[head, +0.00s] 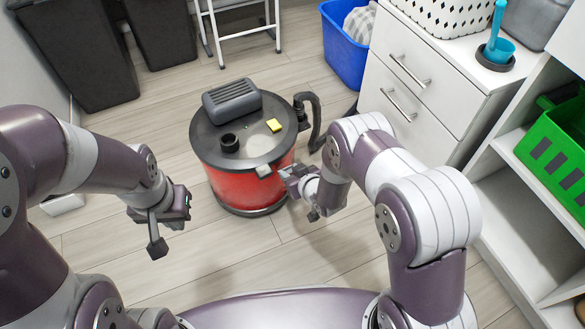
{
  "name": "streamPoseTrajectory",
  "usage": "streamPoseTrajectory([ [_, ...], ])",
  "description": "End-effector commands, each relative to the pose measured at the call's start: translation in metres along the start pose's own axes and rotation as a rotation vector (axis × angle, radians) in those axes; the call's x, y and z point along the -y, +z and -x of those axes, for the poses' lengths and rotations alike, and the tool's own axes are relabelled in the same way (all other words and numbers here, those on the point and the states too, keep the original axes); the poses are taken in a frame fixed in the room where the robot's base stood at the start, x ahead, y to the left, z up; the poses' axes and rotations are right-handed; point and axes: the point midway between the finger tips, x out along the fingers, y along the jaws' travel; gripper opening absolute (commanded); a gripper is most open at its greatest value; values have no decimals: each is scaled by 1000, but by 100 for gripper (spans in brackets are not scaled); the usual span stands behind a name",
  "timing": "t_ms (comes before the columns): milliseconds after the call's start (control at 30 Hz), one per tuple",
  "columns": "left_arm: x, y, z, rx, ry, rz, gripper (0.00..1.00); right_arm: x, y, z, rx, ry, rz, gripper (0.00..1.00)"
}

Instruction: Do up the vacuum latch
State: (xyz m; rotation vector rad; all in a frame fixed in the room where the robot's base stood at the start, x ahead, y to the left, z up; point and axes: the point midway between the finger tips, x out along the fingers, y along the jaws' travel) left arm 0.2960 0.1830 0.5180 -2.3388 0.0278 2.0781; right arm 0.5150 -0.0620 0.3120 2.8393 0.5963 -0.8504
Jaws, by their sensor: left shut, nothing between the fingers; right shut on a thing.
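The vacuum (232,188) is a red drum with a dark lid (205,143), standing upright on the floor in the middle of the head view. A light grey latch (264,170) shows at the lid's front right edge. My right gripper (287,174) is at the drum's right front, beside the latch, and is shut on it as far as I can see; the fingertips are small and partly hidden. My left gripper (160,235) is shut and empty, left of the vacuum and apart from it.
A black hose (313,120) curves down at the vacuum's right. A blue bin (343,50) and white drawers (415,85) stand behind right. Shelves with a green crate (560,150) are at the right, dark bins (80,50) at the back left. Floor in front of the vacuum is clear.

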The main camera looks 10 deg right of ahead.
Motion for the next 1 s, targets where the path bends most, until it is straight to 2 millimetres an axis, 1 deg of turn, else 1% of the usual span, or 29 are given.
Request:
streamPoseTrajectory([
  [33, 0, -1, 5, 0, 0, 0, 0, 0, -3, 1, 12, 0, 0, 6],
  [133, 0, -1, 8, 0, 0, 0, 0, 0, -3, 0, 30, 0, -1, 6],
  [567, 0, -1, 8, 0, 0, 0, 0, 0, -2, -1, 40, 0, -1, 6],
  [600, 0, -1, 8, 0, 0, 0, 0, 0, -2, -1, 40, 0, -1, 42],
  [667, 0, -1, 8, 0, 0, 0, 0, 0, -2, -1, 39, 0, -1, 62],
  [900, 0, -1, 8, 0, 0, 0, 0, 0, -2, -1, 39, 0, -1, 62],
  [1000, 0, -2, 13, 0, 0, 0, 0, 0, -5, 5, 39, 0, -1, 62],
])
